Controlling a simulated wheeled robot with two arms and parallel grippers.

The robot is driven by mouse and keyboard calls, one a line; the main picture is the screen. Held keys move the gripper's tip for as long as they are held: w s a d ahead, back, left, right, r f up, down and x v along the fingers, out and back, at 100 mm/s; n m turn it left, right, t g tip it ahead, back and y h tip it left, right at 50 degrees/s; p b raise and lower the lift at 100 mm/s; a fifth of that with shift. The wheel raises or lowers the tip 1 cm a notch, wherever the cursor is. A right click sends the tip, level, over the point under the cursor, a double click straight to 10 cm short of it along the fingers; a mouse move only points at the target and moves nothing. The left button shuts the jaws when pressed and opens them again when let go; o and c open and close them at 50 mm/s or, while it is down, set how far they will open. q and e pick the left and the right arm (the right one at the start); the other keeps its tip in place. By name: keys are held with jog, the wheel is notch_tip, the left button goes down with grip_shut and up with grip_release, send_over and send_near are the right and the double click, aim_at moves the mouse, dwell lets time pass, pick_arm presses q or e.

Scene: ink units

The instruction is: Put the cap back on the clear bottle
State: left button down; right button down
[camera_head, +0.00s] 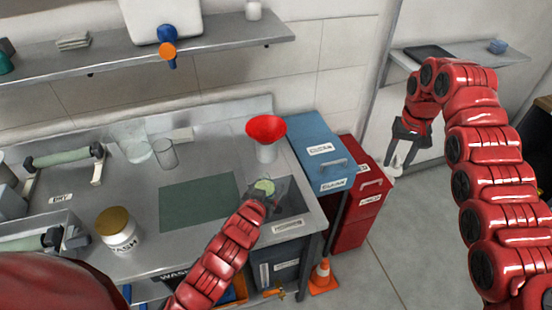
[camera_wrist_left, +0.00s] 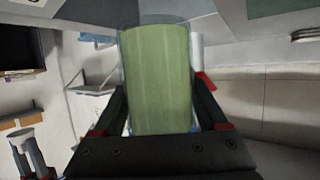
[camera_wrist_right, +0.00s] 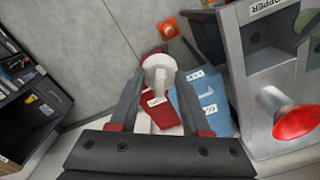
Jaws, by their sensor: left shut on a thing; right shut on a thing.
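My left gripper (camera_head: 264,194) is shut on a clear container with green contents (camera_wrist_left: 157,80), probably the clear bottle. It is held over the front right of the bench; its green top (camera_head: 264,187) shows in the head view, and I cannot make out a cap on it. My right gripper (camera_head: 400,155) is shut on a small pale piece (camera_wrist_right: 158,75) with a round flange and a narrower stem, possibly the cap. It is held in the air right of the bench, well apart from the clear container. It also shows in the left wrist view (camera_wrist_left: 22,134).
A red funnel (camera_head: 266,128) stands behind the left gripper. A green mat (camera_head: 198,200), clear beakers (camera_head: 165,153) and a gold-lidded jar (camera_head: 117,231) are on the bench. Blue (camera_head: 313,140) and red (camera_head: 370,190) cabinets and an orange cone (camera_head: 323,276) stand right of it.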

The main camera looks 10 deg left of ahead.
pick_arm(q)
jog(key=d+m+h, duration=0.2)
jog(key=d, duration=0.1)
jog(key=s+d+f+m+g+h, duration=0.1)
jog(key=d+m+h, duration=0.1)
jog(key=d, duration=0.1)
jog(key=d+m+g+h, duration=0.1)
jog(key=d+m+h, duration=0.1)
jog(key=d, duration=0.2)
jog(key=shift+s+f, duration=0.35)
jog(key=shift+f, duration=0.05)
jog(key=shift+s+d+f+m+g+h, duration=0.1)
jog(key=shift+d+m+g+h, duration=0.15)
jog(key=shift+d+h, duration=0.15)
jog(key=shift+s+d+f+m+g+h, duration=0.15)
jog(key=shift+d+m+h, duration=0.15)
jog(key=shift+d, duration=0.15)
jog(key=shift+d+r+h, duration=0.15)
jog(key=shift+d+h, duration=0.15)
